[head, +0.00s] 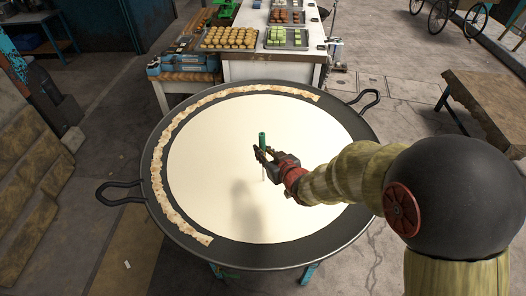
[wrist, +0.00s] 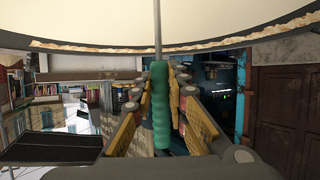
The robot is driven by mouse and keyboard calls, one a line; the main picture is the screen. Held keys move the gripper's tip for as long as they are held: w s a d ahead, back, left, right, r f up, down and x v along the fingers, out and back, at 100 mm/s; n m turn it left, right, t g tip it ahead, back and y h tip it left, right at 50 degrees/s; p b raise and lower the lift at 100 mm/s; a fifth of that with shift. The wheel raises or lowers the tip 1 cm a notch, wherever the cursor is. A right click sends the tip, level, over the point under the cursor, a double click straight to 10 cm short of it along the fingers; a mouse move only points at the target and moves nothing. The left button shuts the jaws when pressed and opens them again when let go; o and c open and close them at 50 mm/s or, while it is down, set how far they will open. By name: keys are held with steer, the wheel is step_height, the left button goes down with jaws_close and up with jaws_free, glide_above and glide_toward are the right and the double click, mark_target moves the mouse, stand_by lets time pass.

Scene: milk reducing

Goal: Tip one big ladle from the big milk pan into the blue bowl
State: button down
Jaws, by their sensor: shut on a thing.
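The big milk pan (head: 152,213) is a wide black pan with side handles, full of cream-white milk (head: 215,130). My gripper (head: 264,152) is over the middle of the pan, shut on the green handle of the ladle (head: 262,138). The handle stands about upright between the fingers, and it also shows in the wrist view (wrist: 160,100). A thin metal shaft (wrist: 157,28) runs from the handle to the milk. The ladle's bowl is hidden, seemingly under the milk. I cannot make out a blue bowl in either view.
A strip of pale crust (head: 166,190) lines the pan's left and far rim. Behind the pan stands a white counter (head: 270,72) with trays of sweets (head: 230,38). A wooden bench (head: 490,100) is at the right. Stone steps (head: 25,190) are at the left.

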mark_target(262, 135)
steer(key=shift+r, duration=0.1)
steer(key=shift+r+p, duration=3.35)
steer(key=shift+r, duration=1.85)
steer(key=shift+a+f+b, duration=0.15)
steer(key=shift+a+b, duration=0.05)
steer(key=shift+b, duration=0.4)
steer(key=shift+s+a+n+b, duration=0.6)
steer(key=shift+a+b, duration=0.3)
steer(key=shift+b, duration=1.65)
steer(key=shift+s+a+t+h+b, duration=0.1)
steer(key=shift+a+t+h+b, duration=0.25)
steer(key=shift+b, duration=1)
steer(key=shift+s+a+f+n+b, duration=0.1)
steer(key=shift+s+a+n+b, duration=0.35)
steer(key=shift+b, duration=0.85)
